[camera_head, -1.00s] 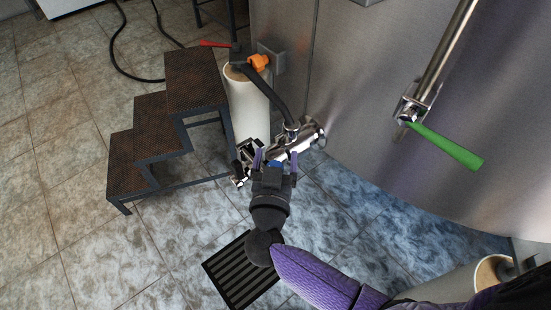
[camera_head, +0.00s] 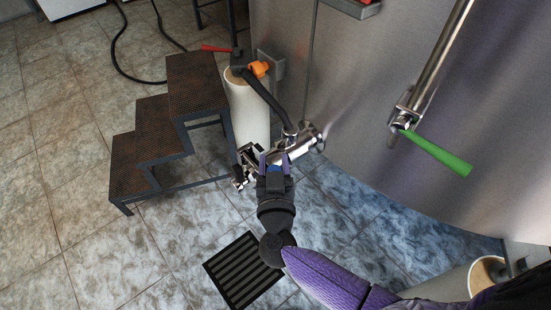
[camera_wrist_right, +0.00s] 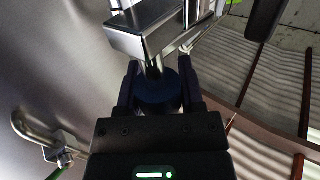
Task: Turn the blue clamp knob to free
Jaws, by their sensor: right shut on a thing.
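The blue clamp knob (camera_wrist_right: 157,92) shows in the right wrist view between the two fingers of my right gripper (camera_wrist_right: 160,88), dark in shade, under a shiny metal fitting (camera_wrist_right: 150,28). In the head view my right gripper (camera_head: 274,163) is shut on the knob at the tank's outlet pipe (camera_head: 298,146); only a small bit of blue shows there between the fingers. The gripper hides most of the knob and clamp. My left gripper is in neither view.
The steel tank (camera_head: 350,70) fills the right side. A green-handled valve (camera_head: 440,153) hangs at right. Dark steps (camera_head: 165,125) and a white cylinder (camera_head: 247,110) stand to the left. A floor drain grate (camera_head: 245,270) lies below.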

